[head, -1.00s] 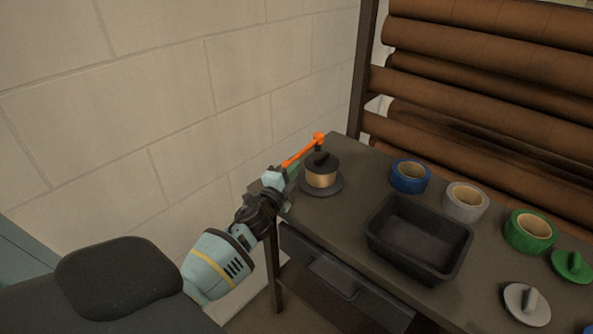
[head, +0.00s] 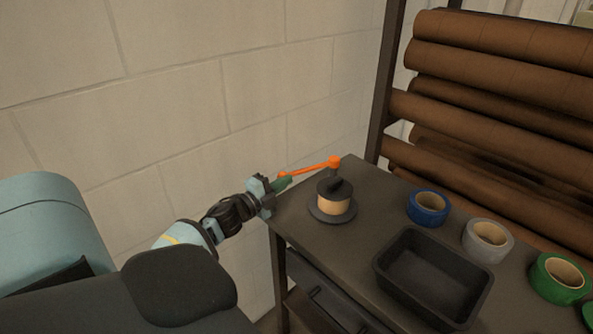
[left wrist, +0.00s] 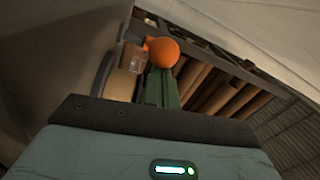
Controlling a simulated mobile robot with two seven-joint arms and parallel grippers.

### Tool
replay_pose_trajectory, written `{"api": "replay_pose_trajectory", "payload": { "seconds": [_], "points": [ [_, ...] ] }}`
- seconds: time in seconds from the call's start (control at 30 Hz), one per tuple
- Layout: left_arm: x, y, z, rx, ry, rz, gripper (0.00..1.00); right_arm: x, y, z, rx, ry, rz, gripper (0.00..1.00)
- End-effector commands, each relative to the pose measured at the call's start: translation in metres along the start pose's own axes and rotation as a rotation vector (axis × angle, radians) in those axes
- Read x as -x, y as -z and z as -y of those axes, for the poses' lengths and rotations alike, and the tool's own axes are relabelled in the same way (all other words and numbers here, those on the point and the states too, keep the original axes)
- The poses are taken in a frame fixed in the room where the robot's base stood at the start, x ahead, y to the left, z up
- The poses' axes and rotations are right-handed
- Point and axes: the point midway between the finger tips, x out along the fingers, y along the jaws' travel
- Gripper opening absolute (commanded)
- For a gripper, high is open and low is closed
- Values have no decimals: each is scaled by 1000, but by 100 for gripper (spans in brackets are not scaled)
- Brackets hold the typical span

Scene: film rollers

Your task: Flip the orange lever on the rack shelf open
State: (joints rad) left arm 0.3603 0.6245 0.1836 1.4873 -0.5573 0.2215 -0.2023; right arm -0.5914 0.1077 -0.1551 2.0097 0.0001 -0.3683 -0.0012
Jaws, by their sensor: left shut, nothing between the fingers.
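The orange lever (head: 308,168) tops a spool holder with a copper-coloured roll (head: 335,205) and dark round base, at the far-left corner of the dark table. Its arm points left from the orange pivot knob. My left gripper (head: 284,183) comes in from the left; its green fingers are shut and empty, close beside the lever's free end. Whether they touch it I cannot tell. In the left wrist view, the green fingers (left wrist: 161,88) point at a round orange part of the lever (left wrist: 162,52). My right gripper is out of view.
A black bin (head: 432,278) stands on the table (head: 375,215), with blue (head: 428,207), grey (head: 487,241) and green (head: 561,278) tape rolls behind and right of it. Large brown rolls (head: 480,95) fill a rack behind. A block wall (head: 180,90) is close on the left.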

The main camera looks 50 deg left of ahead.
Motion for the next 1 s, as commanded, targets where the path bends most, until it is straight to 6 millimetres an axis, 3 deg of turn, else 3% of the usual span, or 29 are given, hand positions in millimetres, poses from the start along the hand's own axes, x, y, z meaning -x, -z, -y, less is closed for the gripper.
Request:
{"api": "replay_pose_trajectory", "payload": {
  "seconds": [0.33, 1.0],
  "points": [
    [-6, -28, 2, 0, -2, 1, 0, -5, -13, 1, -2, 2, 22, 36],
    [-6, -32, 4, 0, -1, 0, 0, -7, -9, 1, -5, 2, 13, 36]
  ]
}}
